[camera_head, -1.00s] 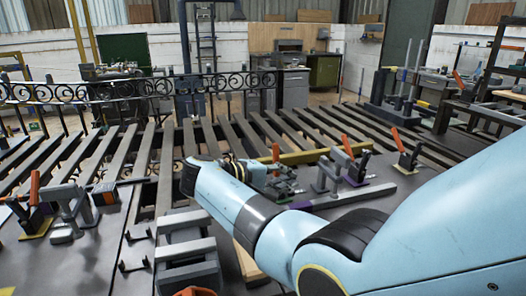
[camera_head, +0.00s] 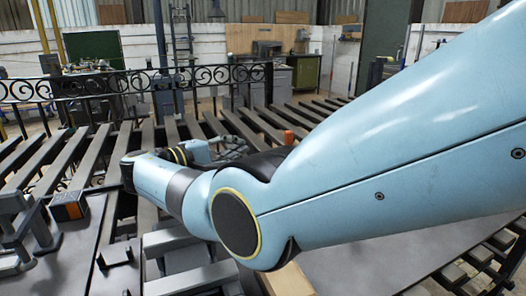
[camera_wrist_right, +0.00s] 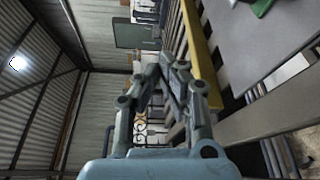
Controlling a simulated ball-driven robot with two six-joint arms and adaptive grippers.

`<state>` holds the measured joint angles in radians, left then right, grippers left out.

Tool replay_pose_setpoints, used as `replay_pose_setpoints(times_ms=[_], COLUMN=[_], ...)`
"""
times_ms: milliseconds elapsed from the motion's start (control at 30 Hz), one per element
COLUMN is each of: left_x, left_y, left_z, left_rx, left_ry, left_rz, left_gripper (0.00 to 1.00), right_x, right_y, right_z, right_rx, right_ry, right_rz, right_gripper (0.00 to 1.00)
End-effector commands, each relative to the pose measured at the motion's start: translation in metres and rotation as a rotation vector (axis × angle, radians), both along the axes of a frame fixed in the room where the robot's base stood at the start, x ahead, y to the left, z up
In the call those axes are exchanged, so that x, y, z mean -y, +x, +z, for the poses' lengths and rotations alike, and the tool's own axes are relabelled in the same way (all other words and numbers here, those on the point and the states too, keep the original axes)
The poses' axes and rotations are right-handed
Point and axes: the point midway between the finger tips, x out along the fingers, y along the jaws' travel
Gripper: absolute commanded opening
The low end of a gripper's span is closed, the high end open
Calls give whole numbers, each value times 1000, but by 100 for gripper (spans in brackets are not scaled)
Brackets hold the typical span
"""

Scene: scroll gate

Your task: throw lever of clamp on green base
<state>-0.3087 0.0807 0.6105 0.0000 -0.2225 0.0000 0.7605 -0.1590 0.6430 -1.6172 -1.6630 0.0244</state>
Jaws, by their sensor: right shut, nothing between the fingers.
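My right gripper (camera_head: 230,149) shows just past my right arm in the head view, above the slatted table. In the right wrist view my right gripper (camera_wrist_right: 168,68) is shut with nothing between its fingers. A green piece (camera_wrist_right: 262,6) is cut off at the top edge of that view, apart from the fingers; I cannot tell whether it is the green base. In the head view an orange tip (camera_head: 288,137), perhaps a clamp lever, shows above my arm. The clamp on the green base cannot be made out; my arm hides much of the right side. My left gripper is out of view.
A grey clamp (camera_head: 18,225) and a dark block with orange (camera_head: 68,206) are at the left. A scrollwork gate panel (camera_head: 150,85) stands behind the slats (camera_head: 88,165). A yellow bar (camera_wrist_right: 199,50) runs beside my gripper in the wrist view.

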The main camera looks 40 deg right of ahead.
Motion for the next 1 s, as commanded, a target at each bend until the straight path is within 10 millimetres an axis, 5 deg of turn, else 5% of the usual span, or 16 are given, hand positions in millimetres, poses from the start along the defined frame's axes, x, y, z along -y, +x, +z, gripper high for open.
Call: replay_pose_setpoints(times_ms=[167,600,800,1000], left_x=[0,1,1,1], left_y=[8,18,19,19], left_z=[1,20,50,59], left_rx=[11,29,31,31], left_ry=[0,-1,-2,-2], left_rz=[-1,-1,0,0], left_gripper=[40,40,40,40], right_x=[14,103,92,88], right_y=[0,0,-23,-34], right_z=[-3,-7,1,0], right_rx=[0,-2,0,0], right_ry=[-2,0,1,0], right_rz=[-2,-2,0,0], right_gripper=[0,0,0,0])
